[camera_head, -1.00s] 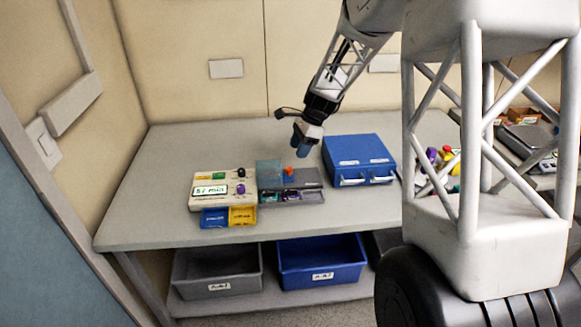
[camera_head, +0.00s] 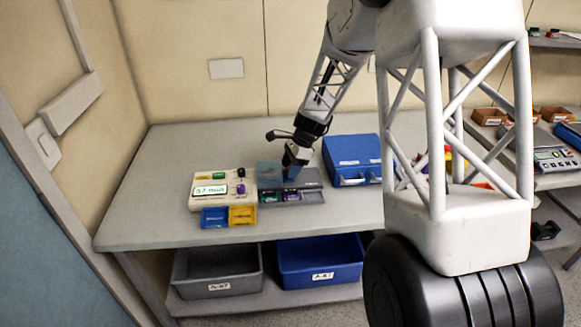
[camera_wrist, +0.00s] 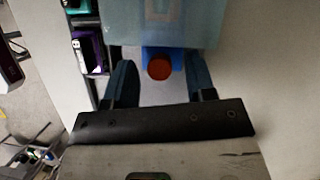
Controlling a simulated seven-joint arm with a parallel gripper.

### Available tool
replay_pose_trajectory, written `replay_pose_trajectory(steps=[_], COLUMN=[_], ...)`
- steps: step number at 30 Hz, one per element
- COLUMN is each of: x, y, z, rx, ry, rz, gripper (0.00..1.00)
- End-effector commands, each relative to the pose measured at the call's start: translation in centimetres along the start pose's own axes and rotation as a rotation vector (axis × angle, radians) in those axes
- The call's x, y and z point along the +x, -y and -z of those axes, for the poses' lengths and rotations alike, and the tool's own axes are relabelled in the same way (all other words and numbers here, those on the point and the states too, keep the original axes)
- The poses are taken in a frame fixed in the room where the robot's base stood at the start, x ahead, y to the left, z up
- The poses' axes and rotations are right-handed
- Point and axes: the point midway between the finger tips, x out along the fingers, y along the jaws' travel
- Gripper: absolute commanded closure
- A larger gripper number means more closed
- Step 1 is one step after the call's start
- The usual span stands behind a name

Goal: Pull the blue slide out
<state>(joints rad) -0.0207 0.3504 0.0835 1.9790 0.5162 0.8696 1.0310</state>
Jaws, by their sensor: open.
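A blue slide with a round red knob (camera_wrist: 159,67) shows in the wrist view, partly under a translucent teal cover (camera_wrist: 165,20). My gripper (camera_wrist: 158,80) is open, with one dark blue finger on each side of the knob and a gap on both sides. In the head view my gripper (camera_head: 292,176) is low over the grey compartment tray (camera_head: 300,197), beside the teal cover (camera_head: 268,172). There the gripper hides the knob and slide. I cannot tell how high the fingertips are above the tray.
A cream pump (camera_head: 222,190) with a display stands left of the tray, with blue (camera_head: 214,217) and yellow (camera_head: 242,215) pieces at its front. A blue case (camera_head: 352,160) stands close on the right. Grey (camera_head: 215,272) and blue (camera_head: 320,262) bins sit below. The table's left side is clear.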

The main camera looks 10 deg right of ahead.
Motion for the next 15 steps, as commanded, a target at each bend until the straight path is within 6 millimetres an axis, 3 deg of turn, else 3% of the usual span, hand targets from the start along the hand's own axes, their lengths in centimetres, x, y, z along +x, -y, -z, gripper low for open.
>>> replay_pose_trajectory(steps=[9, 15], x=[0.17, 0.17], y=[-0.01, -0.02], z=[-0.01, -0.01], rx=[0.000, 0.000], ry=[0.000, 0.000], rz=[0.000, 0.000], gripper=[0.49, 0.79])
